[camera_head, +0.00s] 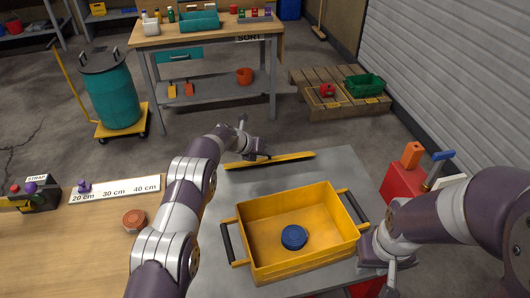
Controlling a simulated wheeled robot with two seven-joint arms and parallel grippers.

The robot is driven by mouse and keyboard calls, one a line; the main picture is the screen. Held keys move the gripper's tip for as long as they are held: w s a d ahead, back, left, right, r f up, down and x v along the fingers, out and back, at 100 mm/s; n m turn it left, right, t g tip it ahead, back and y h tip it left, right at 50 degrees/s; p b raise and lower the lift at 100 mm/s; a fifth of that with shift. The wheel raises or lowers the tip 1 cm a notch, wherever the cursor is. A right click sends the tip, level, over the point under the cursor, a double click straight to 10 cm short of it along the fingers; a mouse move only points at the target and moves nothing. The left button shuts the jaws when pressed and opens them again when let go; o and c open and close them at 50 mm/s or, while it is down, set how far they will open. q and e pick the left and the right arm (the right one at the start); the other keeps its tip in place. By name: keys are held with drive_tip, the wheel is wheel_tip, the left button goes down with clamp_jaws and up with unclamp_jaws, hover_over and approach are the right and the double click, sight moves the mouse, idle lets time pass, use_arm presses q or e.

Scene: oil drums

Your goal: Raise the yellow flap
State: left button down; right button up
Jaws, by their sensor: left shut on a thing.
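The yellow flap (290,158) shows as a long, narrow yellow strip with a dark edge, along the far side of the grey table top (340,168). My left gripper (258,154) is at the strip, left of its middle, and is shut on it. The fingertips are small and partly hidden by the hand. I cannot tell the flap's exact tilt. My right gripper (376,268) is beside the near right corner of the yellow bin; its fingers are not clear enough to tell whether they are open.
A yellow bin (282,268) with dark handles stands on the grey table, with a blue round lid (294,237) inside. A wooden table (85,245) with a ruler strip (115,188) lies left. A red container (402,183) with tools stands right. A workbench (210,32) stands behind.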

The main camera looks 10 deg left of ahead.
use_arm(q)
drive_tip(key=shift+r, duration=0.1)
drive_tip(key=c, duration=0.9)
unclamp_jaws()
drive_tip(key=shift+c, duration=0.2)
drive_tip(key=v, duration=1.2)
drive_tip(key=shift+s+a+r, duration=0.15)
drive_tip(key=shift+s+r, duration=0.05)
